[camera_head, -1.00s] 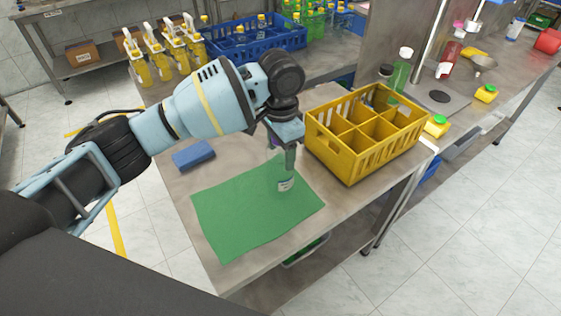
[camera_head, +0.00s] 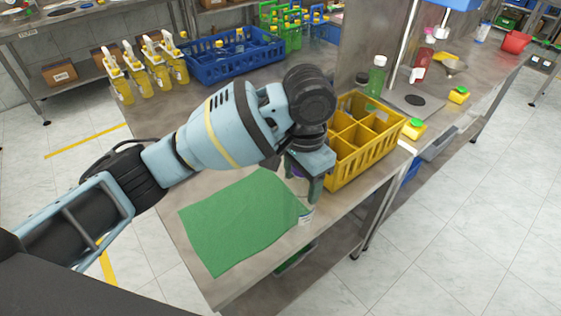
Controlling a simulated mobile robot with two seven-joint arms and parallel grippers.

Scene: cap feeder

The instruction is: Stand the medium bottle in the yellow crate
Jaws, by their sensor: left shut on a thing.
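The yellow crate (camera_head: 371,160) stands on the metal table, with dividers making several compartments. Its left part is hidden behind my left arm. My left gripper (camera_head: 310,196) points down just in front of the crate's near left side, at the right edge of the green mat (camera_head: 235,220). My right gripper is not in view.
A green bottle (camera_head: 376,78) stands behind the crate. A yellow container with a green lid (camera_head: 413,128) is right of it. A blue crate (camera_head: 235,62) and several yellow pump bottles (camera_head: 152,72) stand at the back left. The mat is bare.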

